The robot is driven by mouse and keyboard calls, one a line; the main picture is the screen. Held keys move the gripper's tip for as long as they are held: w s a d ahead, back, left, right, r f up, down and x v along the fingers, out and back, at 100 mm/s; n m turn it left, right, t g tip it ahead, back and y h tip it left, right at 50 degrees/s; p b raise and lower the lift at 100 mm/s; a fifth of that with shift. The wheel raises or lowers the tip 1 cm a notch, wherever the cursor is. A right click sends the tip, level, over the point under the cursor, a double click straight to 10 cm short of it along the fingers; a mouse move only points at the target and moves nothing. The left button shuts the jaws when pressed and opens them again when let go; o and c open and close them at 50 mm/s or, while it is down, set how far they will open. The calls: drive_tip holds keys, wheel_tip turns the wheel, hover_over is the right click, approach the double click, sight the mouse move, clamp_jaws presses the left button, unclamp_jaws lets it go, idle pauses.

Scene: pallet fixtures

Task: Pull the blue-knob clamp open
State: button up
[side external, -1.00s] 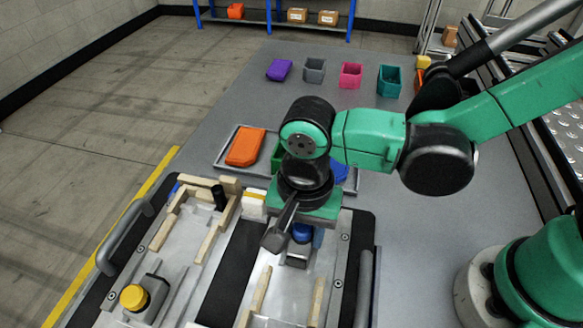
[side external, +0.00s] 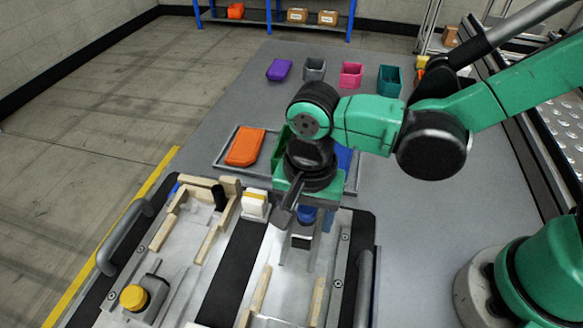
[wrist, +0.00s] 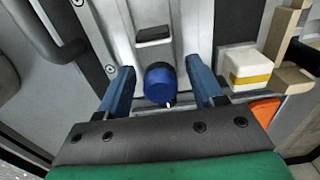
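The blue-knob clamp has a round blue knob (wrist: 160,83) on a slide with a dark pad (wrist: 153,35). In the side external view the knob (side external: 306,215) shows below my wrist, partly hidden by my gripper (side external: 300,232). The clamp sits toward the far end of the right-hand fixture plate. In the wrist view my gripper (wrist: 161,66) has one blue finger on each side of the knob, with a visible gap on both sides. The fingers are apart and appear not to press on it.
A second clamp with a yellow knob (side external: 134,297) sits on the left fixture plate. Wooden strips (side external: 208,245) and a white block with a yellow band (side external: 255,203) stand nearby. A tray with an orange bin (side external: 246,147) lies just beyond. Handles flank the pallet.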

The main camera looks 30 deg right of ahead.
drive_tip(key=shift+r, duration=0.15)
drive_tip(key=shift+r, duration=3.85)
drive_tip(key=o, duration=0.4)
drive_tip(key=shift+w+r, duration=0.1)
drive_tip(key=shift+w, duration=0.05)
drive_tip(key=shift+o, duration=1)
drive_tip(key=w+d+r, duration=0.1)
drive_tip(key=w+r, duration=0.6)
drive_tip(key=w, duration=0.4)
drive_tip(key=shift+d+r, duration=0.3)
drive_tip(key=shift+r, duration=0.05)
drive_tip(key=w+d+r, duration=0.4)
drive_tip(key=w+d, duration=0.1)
wheel_tip(320, 180, down, 9)
drive_tip(key=shift+d+f, duration=0.2)
drive_tip(key=shift+d, duration=0.05)
